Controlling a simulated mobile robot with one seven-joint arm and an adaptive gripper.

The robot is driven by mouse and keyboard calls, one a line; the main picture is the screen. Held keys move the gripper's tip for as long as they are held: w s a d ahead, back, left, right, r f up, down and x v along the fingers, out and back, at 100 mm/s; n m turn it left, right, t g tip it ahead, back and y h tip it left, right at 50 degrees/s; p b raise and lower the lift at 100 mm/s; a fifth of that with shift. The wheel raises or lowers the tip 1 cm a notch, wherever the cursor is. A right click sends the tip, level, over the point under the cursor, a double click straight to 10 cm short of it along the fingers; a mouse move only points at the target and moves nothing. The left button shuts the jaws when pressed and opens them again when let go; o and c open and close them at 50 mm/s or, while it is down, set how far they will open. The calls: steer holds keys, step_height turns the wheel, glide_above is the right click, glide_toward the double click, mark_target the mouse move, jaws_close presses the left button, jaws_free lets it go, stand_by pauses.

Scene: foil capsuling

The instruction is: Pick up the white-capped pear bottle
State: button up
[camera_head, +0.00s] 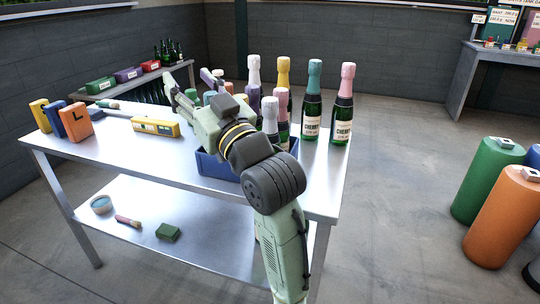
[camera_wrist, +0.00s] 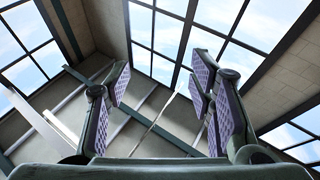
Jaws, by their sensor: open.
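A bottle with a white foil cap (camera_head: 254,72) stands at the back of the bottle group on the metal table. A second bottle with a pale, whitish cap (camera_head: 270,113) stands nearer, just right of my arm. Their labels are hidden or unreadable, so I cannot tell which is pear. My gripper (camera_head: 190,82) is raised over the table, left of these bottles, apart from them. In the wrist view my gripper (camera_wrist: 160,82) is open and empty, its purple pads spread, facing windows and roof beams. No bottle shows there.
Pink- (camera_head: 342,110) and teal-capped (camera_head: 312,105) cherry bottles stand at the table's right edge. Yellow- (camera_head: 283,75) and pink-capped (camera_head: 281,102) bottles crowd the pale-capped ones. A blue crate (camera_head: 214,166) sits behind my arm. Coloured blocks (camera_head: 75,121) stand left; the front-left tabletop (camera_head: 120,160) is clear.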

mark_target(274, 106)
steer(key=w+d+f+m+h, duration=0.1)
steer(key=d+f+h, duration=0.1)
steer(key=d, duration=0.4)
steer(key=w+d+f+m+h+b, duration=0.1)
steer(key=d+f+h, duration=0.1)
steer(key=d+f, duration=0.2)
steer(key=w+d+f+m+h, duration=0.1)
steer(key=d+f+h, duration=0.1)
steer(key=d, duration=0.6)
steer(key=shift+w+f+m+g+h, duration=0.1)
steer(key=shift+f+m+g+h, duration=0.25)
steer(key=shift+f, duration=0.25)
steer(key=x, duration=0.4)
steer(key=shift+w+a, duration=0.1)
steer(key=shift+w, duration=0.2)
steer(key=shift+r+p+x, duration=0.15)
steer(key=shift+p+x, duration=0.4)
steer(key=shift+x, duration=0.95)
steer(key=shift+r+p+x, duration=0.2)
steer(key=shift+p+x, duration=0.35)
steer(key=shift+x, duration=0.9)
steer(key=shift+c, duration=0.3)
jaws_close()
